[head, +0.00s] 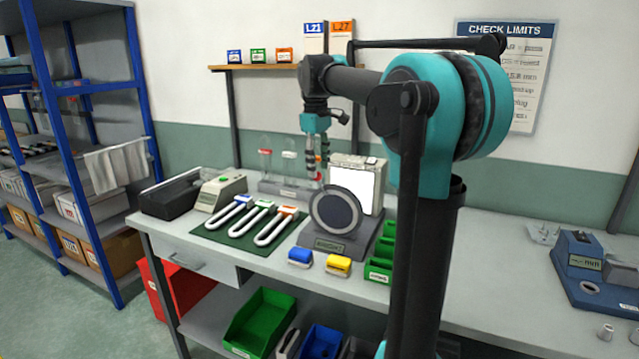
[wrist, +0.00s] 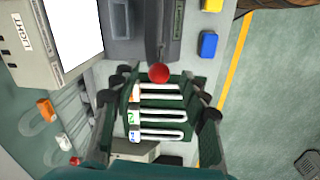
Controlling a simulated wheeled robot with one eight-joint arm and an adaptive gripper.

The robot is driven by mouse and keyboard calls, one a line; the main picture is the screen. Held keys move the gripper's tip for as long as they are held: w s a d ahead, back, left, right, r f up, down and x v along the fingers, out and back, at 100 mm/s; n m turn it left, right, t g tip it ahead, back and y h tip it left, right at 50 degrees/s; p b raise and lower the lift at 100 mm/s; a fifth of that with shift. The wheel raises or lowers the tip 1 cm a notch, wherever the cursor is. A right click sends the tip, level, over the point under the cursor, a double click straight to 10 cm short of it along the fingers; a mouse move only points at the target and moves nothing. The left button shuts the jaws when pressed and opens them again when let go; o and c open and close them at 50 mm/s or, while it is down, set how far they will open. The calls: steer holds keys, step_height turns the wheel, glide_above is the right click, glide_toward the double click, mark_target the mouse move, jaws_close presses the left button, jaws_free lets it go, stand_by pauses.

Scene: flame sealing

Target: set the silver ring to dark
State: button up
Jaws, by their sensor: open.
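The silver ring (head: 335,210) is a grey upright ring around a dark round disc, on a grey stand (head: 345,244) with a small label plate. The label's lettering is too small to read surely. In the wrist view the dark grey stand (wrist: 176,38) shows at the top; the ring's face cannot be made out there. My gripper (head: 315,160) points down behind and a little left of the ring in the picture, apart from it. In the wrist view my gripper (wrist: 158,84) has its fingers wide apart. A red ball (wrist: 159,73) shows between the fingertips; whether they touch it is unclear.
A white-screened light box (head: 357,184) stands behind the ring. Blue (head: 299,257) and yellow (head: 338,265) blocks sit in front, green bins (head: 378,272) to the right. A green mat (head: 213,234) with U-shaped tubes lies left. Clear glass tubes (head: 265,160) stand behind.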

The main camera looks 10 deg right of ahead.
mark_target(319, 173)
steer(key=f, duration=0.6)
steer(key=shift+w+d, duration=0.15)
steer(key=shift+d, duration=0.05)
jaws_close()
stand_by(0.5)
